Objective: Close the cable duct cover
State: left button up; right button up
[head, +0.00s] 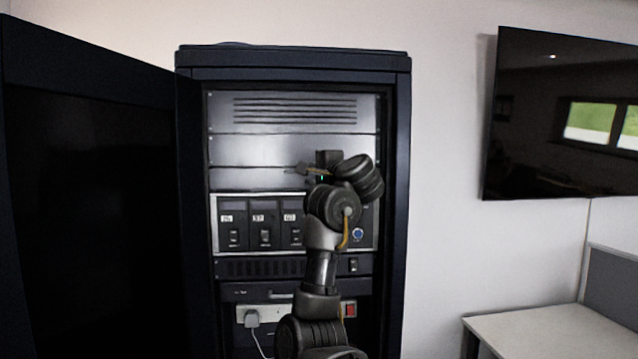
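A dark equipment cabinet (397,200) stands against the wall with its door (90,75) swung open to the left. A dark slotted strip (262,268) crosses the rack below the switch modules; it may be the cable duct, but I cannot clearly make out its cover. One arm rises from the bottom middle in front of the rack; it appears to be my right one. Its gripper (303,169) points left in front of the plain grey panel, above the modules. The fingers are small and dark, so their opening is unclear. My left gripper does not show.
Switch modules (265,225) sit mid-rack, with a blue knob (358,234) at their right. Lower down are a socket strip with a plug (251,318) and a red switch (350,310). A desk (560,335) and wall screen (560,120) are at right.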

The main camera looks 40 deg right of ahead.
jog(key=b+v, duration=0.1)
jog(key=v, duration=0.2)
jog(key=shift+s+a, duration=0.15)
jog(key=shift+s, duration=0.2)
jog(key=shift+f, duration=0.1)
